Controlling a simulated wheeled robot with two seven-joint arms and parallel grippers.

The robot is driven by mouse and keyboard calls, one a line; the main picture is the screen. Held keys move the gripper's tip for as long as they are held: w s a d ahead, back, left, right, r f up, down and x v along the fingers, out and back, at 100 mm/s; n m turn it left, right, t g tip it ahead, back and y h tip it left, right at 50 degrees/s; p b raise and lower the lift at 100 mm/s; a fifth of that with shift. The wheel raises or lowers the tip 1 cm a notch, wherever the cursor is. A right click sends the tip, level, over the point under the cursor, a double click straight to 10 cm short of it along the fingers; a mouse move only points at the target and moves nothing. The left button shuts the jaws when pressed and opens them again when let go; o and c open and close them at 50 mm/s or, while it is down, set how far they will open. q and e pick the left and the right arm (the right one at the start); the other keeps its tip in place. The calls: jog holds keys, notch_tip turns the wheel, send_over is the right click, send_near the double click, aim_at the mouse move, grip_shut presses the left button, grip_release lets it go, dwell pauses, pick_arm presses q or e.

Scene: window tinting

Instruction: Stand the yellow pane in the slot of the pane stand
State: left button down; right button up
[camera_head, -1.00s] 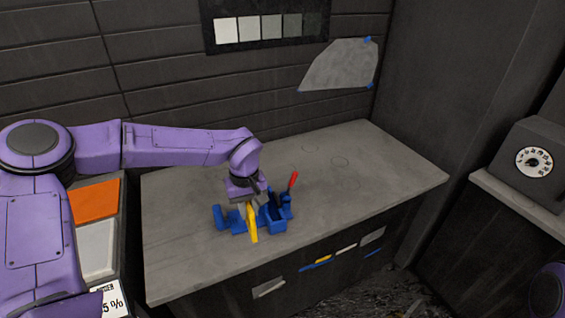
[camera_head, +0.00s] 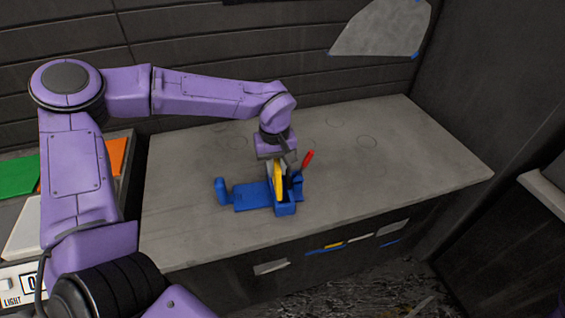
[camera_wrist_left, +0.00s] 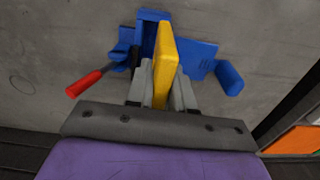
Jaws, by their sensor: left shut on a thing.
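The yellow pane (camera_head: 278,182) is upright, gripped by my left gripper (camera_head: 279,164), whose fingers close on both its faces in the left wrist view (camera_wrist_left: 164,88). The blue pane stand (camera_head: 250,196) is on the grey bench, with a round post (camera_head: 222,190) at its left end and a flat plate. The pane is at the plate's right end, by a blue box-like part (camera_head: 285,209). The wrist view shows the pane (camera_wrist_left: 167,55) between that part (camera_wrist_left: 148,30) and the plate (camera_wrist_left: 203,52). I cannot tell whether its lower edge is in a slot. My right gripper is out of view.
A red-handled tool (camera_head: 308,159) stands close to the right of my left gripper; its handle also shows in the wrist view (camera_wrist_left: 86,83). The bench top (camera_head: 400,150) is clear to the right. Green (camera_head: 18,175) and orange sheets lie on a surface at left.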

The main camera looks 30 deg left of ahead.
pick_arm(q)
jog(key=w+f+b, duration=0.3)
jog(key=f+b, duration=0.1)
jog(key=f, duration=0.1)
jog(key=shift+f, duration=0.15)
jog(key=c, duration=0.9)
grip_release()
jog(key=shift+s, duration=0.1)
jog(key=o, duration=0.5)
jog(key=shift+c, duration=0.2)
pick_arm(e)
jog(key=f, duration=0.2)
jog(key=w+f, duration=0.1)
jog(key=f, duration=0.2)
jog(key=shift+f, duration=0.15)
pick_arm(q)
notch_tip(320, 180, up, 8)
jog(key=p, duration=0.9)
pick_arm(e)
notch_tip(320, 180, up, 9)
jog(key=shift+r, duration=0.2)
